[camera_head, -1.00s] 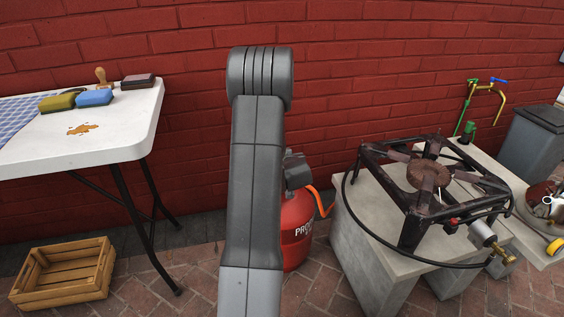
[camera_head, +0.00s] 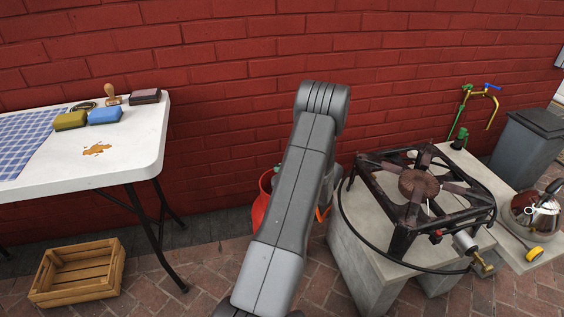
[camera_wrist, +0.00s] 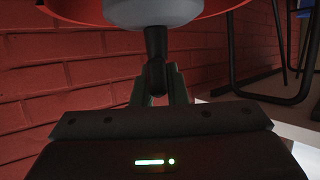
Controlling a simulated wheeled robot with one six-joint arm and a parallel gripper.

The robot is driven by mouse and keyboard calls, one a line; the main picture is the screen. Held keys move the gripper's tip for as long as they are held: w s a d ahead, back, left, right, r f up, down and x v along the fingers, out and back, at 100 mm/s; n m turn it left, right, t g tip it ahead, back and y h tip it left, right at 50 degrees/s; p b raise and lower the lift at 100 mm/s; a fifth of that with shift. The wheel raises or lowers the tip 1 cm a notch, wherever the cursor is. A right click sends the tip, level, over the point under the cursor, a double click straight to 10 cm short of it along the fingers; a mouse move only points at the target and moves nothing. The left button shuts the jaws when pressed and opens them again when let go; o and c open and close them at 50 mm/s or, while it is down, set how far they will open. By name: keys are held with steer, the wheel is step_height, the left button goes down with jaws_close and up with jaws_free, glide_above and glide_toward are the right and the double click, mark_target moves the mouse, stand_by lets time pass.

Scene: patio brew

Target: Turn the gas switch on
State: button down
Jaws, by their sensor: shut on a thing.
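The red gas cylinder (camera_head: 261,203) stands on the paving between the table and the stove. In the head view my arm covers most of it and hides my gripper. In the wrist view a red rim and a pale grey round part (camera_wrist: 152,11) are at the top. A black handle-like piece (camera_wrist: 156,45), perhaps the gas switch, hangs from the grey part. My gripper (camera_wrist: 159,85) is shut on this black piece, with one finger at each side. Whether the switch is on or off cannot be told.
A burner stand (camera_head: 418,186) with a black hose sits on concrete blocks (camera_head: 362,262) to the right. A kettle (camera_head: 540,212) is at the far right. A white table (camera_head: 140,137) holds sponges at the left. A wooden crate (camera_head: 78,270) lies on the paving below.

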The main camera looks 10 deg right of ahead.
steer(key=shift+d+n+g+y+p, duration=0.15)
steer(key=shift+n+g+y+p, duration=0.15)
steer(key=shift+n+y+p, duration=0.15)
stand_by(0.3)
steer(key=c, duration=1.4)
jaws_free()
steer(key=shift+c, duration=0.2)
steer(key=shift+r, duration=0.1)
steer(key=p+v, duration=0.2)
steer(key=v, duration=1.2)
steer(key=shift+p, duration=0.35)
steer(key=shift+w, duration=0.15)
steer(key=b+x, duration=0.2)
steer(key=x, duration=1.2)
steer(key=shift+b, duration=0.35)
